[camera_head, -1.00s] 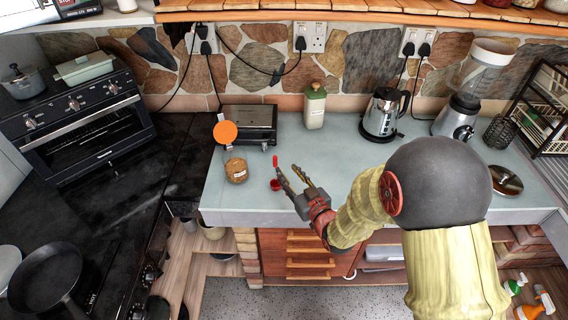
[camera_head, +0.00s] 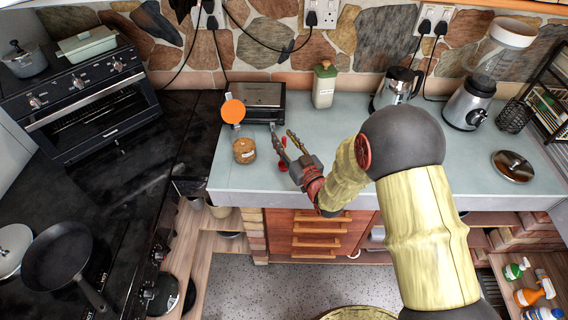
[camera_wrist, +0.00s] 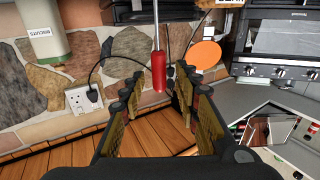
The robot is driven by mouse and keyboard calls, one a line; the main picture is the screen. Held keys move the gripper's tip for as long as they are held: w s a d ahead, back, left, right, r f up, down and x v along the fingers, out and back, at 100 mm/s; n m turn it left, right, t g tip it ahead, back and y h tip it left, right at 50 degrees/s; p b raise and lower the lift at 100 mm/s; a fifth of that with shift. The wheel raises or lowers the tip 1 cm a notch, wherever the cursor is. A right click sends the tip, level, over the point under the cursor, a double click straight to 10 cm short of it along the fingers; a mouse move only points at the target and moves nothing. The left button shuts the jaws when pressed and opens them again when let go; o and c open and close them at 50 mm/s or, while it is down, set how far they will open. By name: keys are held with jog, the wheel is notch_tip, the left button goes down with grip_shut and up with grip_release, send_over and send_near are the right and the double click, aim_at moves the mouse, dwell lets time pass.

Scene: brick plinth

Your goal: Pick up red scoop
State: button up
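The red scoop has a red handle (camera_head: 284,142) that shows between the fingers of my gripper (camera_head: 281,132) in the head view. A lower red part (camera_head: 283,167) is partly hidden behind the gripper. In the wrist view the red handle (camera_wrist: 158,72), with a thin metal shaft at its upper end, stands between and just beyond the fingertips of my gripper (camera_wrist: 155,85). The fingers are wide apart, with visible gaps on both sides of the handle.
A brown jar (camera_head: 244,150) and an orange disc (camera_head: 233,111) are close on the left. A kettle (camera_head: 398,88) and blender (camera_head: 470,103) are farther right. The counter front is mostly clear.

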jog(key=shift+w+a, duration=0.1)
jog(key=shift+w, duration=0.05)
jog(key=shift+c, duration=1.3)
grip_shut()
